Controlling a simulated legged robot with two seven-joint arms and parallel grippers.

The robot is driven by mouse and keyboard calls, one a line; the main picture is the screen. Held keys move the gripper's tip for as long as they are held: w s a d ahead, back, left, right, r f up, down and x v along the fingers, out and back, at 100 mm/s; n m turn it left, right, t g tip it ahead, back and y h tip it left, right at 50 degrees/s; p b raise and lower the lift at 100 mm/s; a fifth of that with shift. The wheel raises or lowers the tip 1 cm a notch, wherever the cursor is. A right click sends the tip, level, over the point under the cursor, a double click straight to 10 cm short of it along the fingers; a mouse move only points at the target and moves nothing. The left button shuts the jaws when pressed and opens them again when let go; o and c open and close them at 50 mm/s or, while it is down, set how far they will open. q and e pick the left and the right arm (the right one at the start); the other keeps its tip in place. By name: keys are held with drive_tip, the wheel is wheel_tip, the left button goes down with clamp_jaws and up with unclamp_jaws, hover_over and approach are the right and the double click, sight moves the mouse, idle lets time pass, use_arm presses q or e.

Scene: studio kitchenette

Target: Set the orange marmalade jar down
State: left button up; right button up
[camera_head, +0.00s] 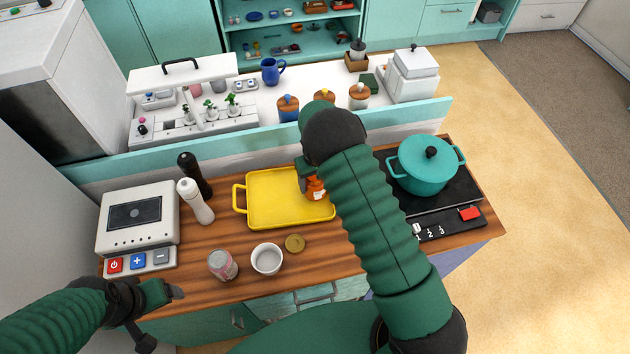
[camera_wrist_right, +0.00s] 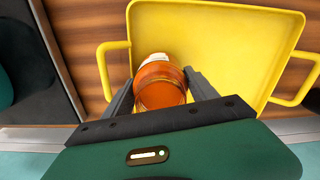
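The orange marmalade jar (camera_head: 316,189) has an orange body and a white label. It is at the right part of the yellow tray (camera_head: 270,212), partly hidden by my right arm. In the right wrist view, the jar (camera_wrist_right: 160,85) sits between the two fingers of my right gripper (camera_wrist_right: 160,92), which is shut on it. The tray's yellow floor (camera_wrist_right: 225,40) is behind it. I cannot tell whether the jar touches the tray. My left gripper (camera_head: 172,292) is low at the left, by the counter's front edge, apart from the jar; its finger opening is unclear.
A white bowl (camera_head: 267,259), a can (camera_head: 222,265) and a round lid (camera_head: 295,243) stand in front of the tray. Black (camera_head: 193,174) and white (camera_head: 195,201) mills stand left of it. A teal pot (camera_head: 425,168) sits on the hob at the right.

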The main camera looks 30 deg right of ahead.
drive_tip(key=o, duration=0.3)
drive_tip(key=shift+r, duration=0.1)
